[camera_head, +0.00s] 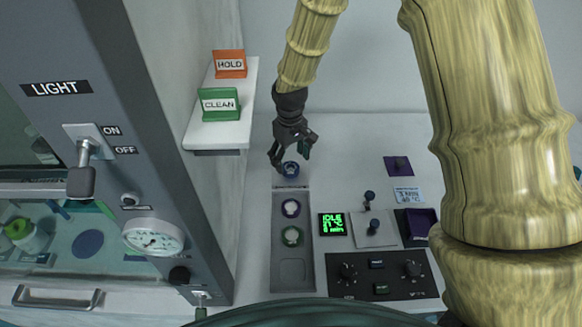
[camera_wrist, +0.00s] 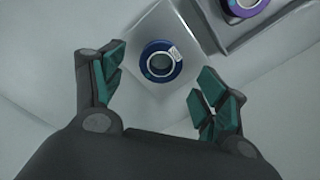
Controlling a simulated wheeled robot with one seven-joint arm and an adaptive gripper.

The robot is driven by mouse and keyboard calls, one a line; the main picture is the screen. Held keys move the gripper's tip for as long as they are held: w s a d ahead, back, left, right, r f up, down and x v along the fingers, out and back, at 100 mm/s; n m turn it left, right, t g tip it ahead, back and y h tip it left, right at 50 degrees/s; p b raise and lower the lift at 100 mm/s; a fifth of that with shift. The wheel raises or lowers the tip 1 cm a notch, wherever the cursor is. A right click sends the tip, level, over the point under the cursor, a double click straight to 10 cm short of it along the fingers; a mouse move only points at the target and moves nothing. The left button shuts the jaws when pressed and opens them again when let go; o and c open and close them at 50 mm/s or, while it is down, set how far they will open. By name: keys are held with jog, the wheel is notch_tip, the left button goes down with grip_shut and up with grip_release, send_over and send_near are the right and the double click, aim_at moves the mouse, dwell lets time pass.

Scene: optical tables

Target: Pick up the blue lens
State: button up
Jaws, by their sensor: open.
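The blue lens (camera_head: 290,169) is a small round dark-blue ring with a pale centre. It sits on a light square plate just beyond the grey tray. In the wrist view the blue lens (camera_wrist: 161,61) has a small white label on its rim and lies ahead of the fingertips, roughly between their lines. My gripper (camera_head: 291,158) is above the lens in the head view, with its fingers spread. In the wrist view my gripper (camera_wrist: 159,75) has green-padded fingers wide apart, with nothing between them. I cannot tell the exact height gap.
A grey tray (camera_head: 292,270) holds a purple-rimmed lens (camera_head: 291,208) and a green-rimmed lens (camera_head: 292,236). Right of it are a green display (camera_head: 333,224), upright knobs, a purple bin (camera_head: 419,223) and a dark control panel (camera_head: 382,289). A white shelf (camera_head: 221,133) with HOLD and CLEAN signs stands left.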

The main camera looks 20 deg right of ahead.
aim_at(290, 167)
jog(key=shift+f+p, duration=0.5)
jog(key=shift+f, duration=1.15)
jog(key=c, duration=1.1)
